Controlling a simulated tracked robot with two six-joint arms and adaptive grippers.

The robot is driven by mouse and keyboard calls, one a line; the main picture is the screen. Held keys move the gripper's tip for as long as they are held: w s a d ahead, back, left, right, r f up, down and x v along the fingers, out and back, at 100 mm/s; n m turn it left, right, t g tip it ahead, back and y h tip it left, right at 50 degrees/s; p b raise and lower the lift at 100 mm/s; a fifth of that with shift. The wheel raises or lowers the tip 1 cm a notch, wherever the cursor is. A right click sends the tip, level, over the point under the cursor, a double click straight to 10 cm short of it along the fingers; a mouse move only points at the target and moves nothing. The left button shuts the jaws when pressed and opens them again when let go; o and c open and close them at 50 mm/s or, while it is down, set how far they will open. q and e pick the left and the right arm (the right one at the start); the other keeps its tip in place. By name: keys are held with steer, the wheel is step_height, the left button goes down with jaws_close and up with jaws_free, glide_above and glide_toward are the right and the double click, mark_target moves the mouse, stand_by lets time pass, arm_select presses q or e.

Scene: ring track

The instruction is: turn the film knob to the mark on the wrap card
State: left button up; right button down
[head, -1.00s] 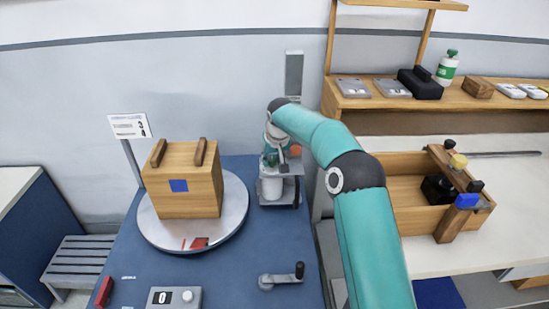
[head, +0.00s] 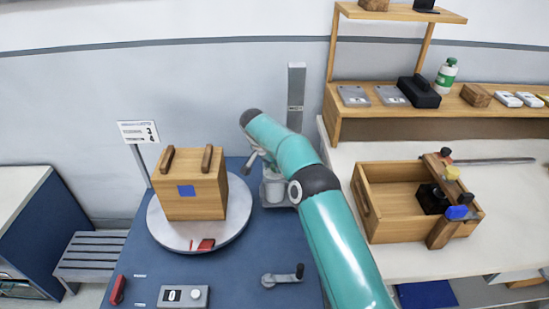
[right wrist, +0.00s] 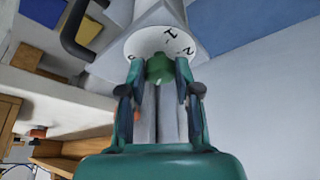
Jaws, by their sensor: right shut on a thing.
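The film knob (right wrist: 159,68) is green and sits against a white dial (right wrist: 148,42) with dark marks in the right wrist view. My right gripper (right wrist: 160,82) is shut on the knob, with a finger on each side. In the head view the arm mostly hides the gripper and the knob, beside the film carriage (head: 272,190). The wrap card (head: 138,131) is a white sign on a post at the left, showing a 3 above a 4. I cannot read the dial marks surely. My left gripper is not in view.
A wooden crate (head: 180,210) with a blue square stands on the round turntable (head: 160,236). A grey control box (head: 183,296) and a crank (head: 282,277) are near the front. An open wooden box (head: 388,232) and a shelf (head: 390,112) are at the right.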

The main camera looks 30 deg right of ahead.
steer(key=shift+d+m+g+p, duration=0.15)
steer(key=shift+m+g+p, duration=0.15)
steer(key=shift+m+p, duration=0.45)
steer(key=c, duration=0.8)
jaws_free()
steer(key=shift+r, duration=0.25)
steer(key=v, duration=1.1)
steer(key=shift+a+r, duration=0.15)
steer(key=shift+a, duration=0.1)
